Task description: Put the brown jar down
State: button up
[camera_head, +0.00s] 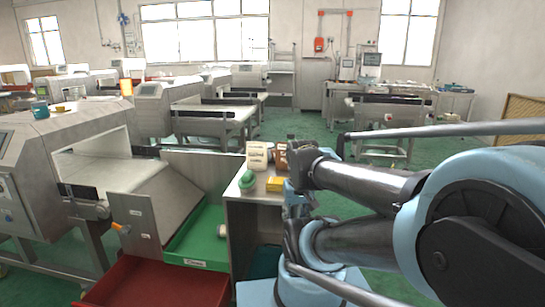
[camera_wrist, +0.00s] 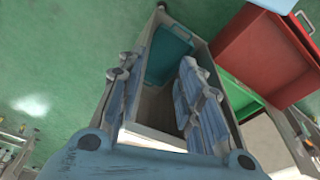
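A brown jar (camera_head: 280,154) shows on the far part of a small table, beside a cream jar (camera_head: 257,156). My arm partly covers the brown jar's right side. In the wrist view my gripper (camera_wrist: 158,92) has its two blue-grey fingers spread, with nothing seen held between them. The table (camera_wrist: 150,138) and a teal bin inside it show beyond the fingers. The brown jar cannot be made out in the wrist view. In the head view my arm's end hangs close to the table's right side, and its fingertips are hard to make out.
A green round item (camera_head: 247,180) and a yellow box (camera_head: 275,184) lie on the tabletop near the arm. A green tray (camera_head: 205,247) and a red tray (camera_head: 150,283) stand left of the table. A metal detector conveyor (camera_head: 75,145) is farther left.

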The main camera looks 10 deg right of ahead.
jog(key=shift+o, duration=1)
jog(key=shift+w, duration=0.1)
jog(key=o, duration=0.6)
jog(key=shift+r, duration=0.8)
jog(key=shift+o, duration=0.2)
jog(key=shift+t, duration=0.5)
jog(key=w+r, duration=0.8)
jog(key=w, duration=0.1)
jog(key=w+r, duration=0.3)
jog(key=w, duration=0.2)
jog(key=shift+w+r, duration=0.1)
jog(key=shift+r, duration=0.3)
jog(key=w+r, duration=0.6)
jog(key=w, duration=0.6)
jog(key=t, duration=0.1)
send_near(274, 152)
jog(key=w+f, duration=0.4)
jog(key=shift+a+f, duration=0.1)
jog(key=shift+f, duration=0.3)
jog(key=shift+d+x, duration=0.15)
jog(key=shift+x, duration=1.25)
jog(key=shift+d+x, duration=0.1)
jog(key=shift+x, duration=1.35)
